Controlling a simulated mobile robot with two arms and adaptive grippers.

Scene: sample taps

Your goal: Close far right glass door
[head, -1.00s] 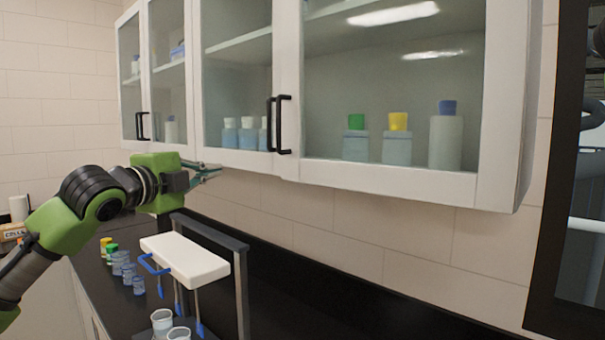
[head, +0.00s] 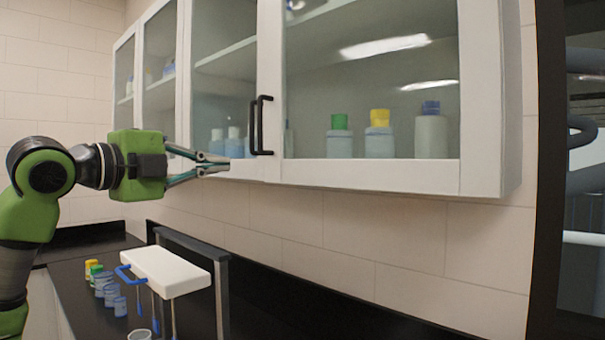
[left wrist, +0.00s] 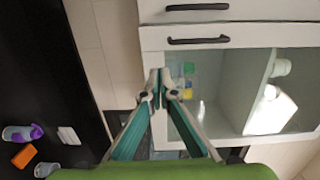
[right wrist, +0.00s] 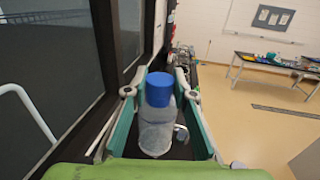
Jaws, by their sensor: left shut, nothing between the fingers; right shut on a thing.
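The far right glass door (head: 487,110) of the wall cabinet has a white frame and a black vertical handle (head: 264,125) on its left edge. In the head view it looks flush with its neighbour, or nearly so; a small gap cannot be ruled out. My left gripper (head: 228,164) is shut and empty, left of the handles and near the cabinet's lower edge. In the left wrist view its fingertips (left wrist: 160,92) meet beside the door frames. My right gripper (right wrist: 160,92) is shut on a clear bottle with a blue cap (right wrist: 160,90), seen only in the right wrist view.
Bottles with green (head: 340,122), yellow and blue caps stand behind the glass. Below, a white-topped rack (head: 165,272) and several small vials stand on the black counter (head: 75,305). A dark-framed glass unit (head: 545,200) stands at the right.

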